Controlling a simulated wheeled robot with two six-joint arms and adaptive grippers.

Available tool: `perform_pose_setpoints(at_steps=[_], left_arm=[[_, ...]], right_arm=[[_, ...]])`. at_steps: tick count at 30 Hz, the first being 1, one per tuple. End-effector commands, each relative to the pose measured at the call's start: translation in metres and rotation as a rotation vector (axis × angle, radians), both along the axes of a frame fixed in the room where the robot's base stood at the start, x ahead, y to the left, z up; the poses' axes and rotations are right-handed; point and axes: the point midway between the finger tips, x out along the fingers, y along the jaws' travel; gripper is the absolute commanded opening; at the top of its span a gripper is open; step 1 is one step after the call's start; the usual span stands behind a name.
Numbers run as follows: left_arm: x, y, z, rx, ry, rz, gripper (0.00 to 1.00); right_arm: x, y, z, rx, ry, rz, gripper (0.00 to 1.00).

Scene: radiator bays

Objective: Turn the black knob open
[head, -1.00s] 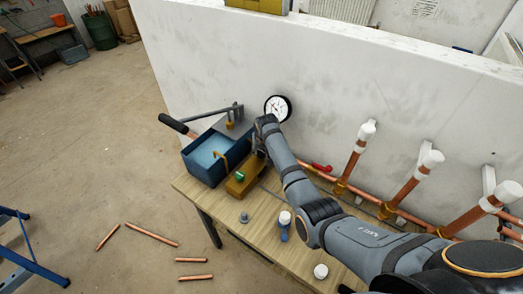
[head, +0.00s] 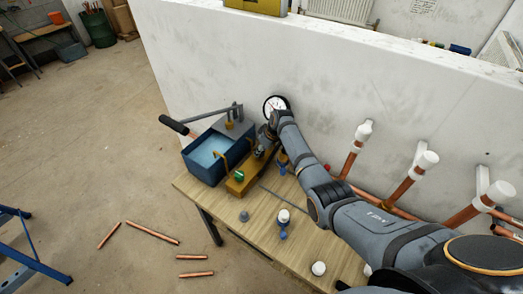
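My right arm reaches in from the lower right over the table. Its gripper (head: 264,143) points down beside the pressure gauge and the brass block; it is small and dark, so I cannot tell whether its fingers are open or touch anything. I cannot make out a black knob clearly; it may be hidden behind the gripper. The yellow-brown block (head: 237,186) carries a green knob (head: 239,176). A round gauge (head: 274,102) with a black rim and white face is partly covered by my wrist. My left gripper is out of view.
A blue water tank (head: 207,178) with a long-handled pump stands at the table's left end. Copper pipes with white caps (head: 364,130) rise along the white wall at right. A white-capped blue fitting (head: 283,217) and a grey fitting (head: 244,216) stand on the wooden table (head: 225,207).

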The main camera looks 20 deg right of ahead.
Motion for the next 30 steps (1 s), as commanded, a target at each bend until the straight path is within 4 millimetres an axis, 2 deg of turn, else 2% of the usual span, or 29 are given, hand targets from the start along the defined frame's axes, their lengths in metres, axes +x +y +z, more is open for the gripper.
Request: perform_pose_setpoints(at_steps=[9, 23, 24, 28, 30], left_arm=[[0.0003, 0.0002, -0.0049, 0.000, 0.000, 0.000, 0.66], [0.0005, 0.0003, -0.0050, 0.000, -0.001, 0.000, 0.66], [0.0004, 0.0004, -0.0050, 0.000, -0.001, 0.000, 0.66], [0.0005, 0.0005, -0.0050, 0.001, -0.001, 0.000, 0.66], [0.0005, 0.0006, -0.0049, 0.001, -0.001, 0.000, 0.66]], right_arm=[[0.0008, -0.0009, 0.0001, -0.001, -0.002, 0.088, 0.03], [0.0008, -0.0008, 0.0004, -0.001, -0.002, 0.098, 0.03], [0.0008, -0.0008, 0.0005, -0.001, -0.002, 0.098, 0.40], [0.0007, -0.0008, 0.0004, -0.001, 0.000, 0.098, 0.57], [0.0007, -0.0006, 0.0003, -0.001, 0.000, 0.098, 0.57]])
